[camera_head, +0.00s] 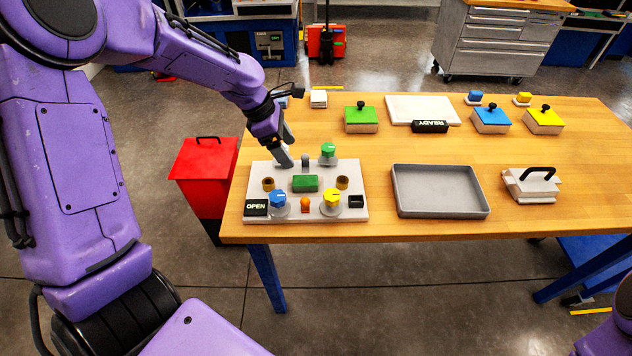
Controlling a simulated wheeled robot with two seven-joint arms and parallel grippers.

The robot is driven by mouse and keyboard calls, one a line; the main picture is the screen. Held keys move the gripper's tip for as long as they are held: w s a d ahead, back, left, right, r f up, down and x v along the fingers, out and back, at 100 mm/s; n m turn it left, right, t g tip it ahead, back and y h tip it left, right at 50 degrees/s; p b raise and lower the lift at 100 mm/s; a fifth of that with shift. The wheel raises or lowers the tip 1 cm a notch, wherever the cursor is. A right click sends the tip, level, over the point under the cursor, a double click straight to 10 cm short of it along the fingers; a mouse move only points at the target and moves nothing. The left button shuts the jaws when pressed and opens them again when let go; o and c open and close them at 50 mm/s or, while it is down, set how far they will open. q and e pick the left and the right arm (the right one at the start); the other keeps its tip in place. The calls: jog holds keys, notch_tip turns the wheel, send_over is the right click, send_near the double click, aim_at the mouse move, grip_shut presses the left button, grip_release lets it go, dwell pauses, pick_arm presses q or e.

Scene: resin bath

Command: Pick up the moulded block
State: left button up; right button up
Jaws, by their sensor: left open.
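A green block (305,184), which looks like the moulded block, sits on a pale base plate (262,231) at the left of the table. A brown round fitting stands on each side of it. My left gripper (287,152) is open and empty above the back left part of the plate, behind and left of the green block and apart from it. My right gripper is out of view.
The plate carries green (328,150), blue (278,199) and yellow (332,198) knobs and an "OPEN" sign (256,208). A grey tray (440,191) and a handled block (531,186) lie to the right. Knobbed green (361,122), blue (490,120) and yellow (543,121) blocks stand behind.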

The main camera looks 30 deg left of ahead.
aim_at(304, 180)
pick_arm(q)
jog(key=x, duration=1)
jog(key=shift+s+a+f, duration=0.15)
jog(key=shift+s+f, duration=0.1)
jog(key=shift+f, duration=0.25)
jog(key=shift+w+f, duration=0.25)
jog(key=shift+f, duration=0.15)
jog(key=shift+s, duration=0.1)
jog(key=c, duration=1.2)
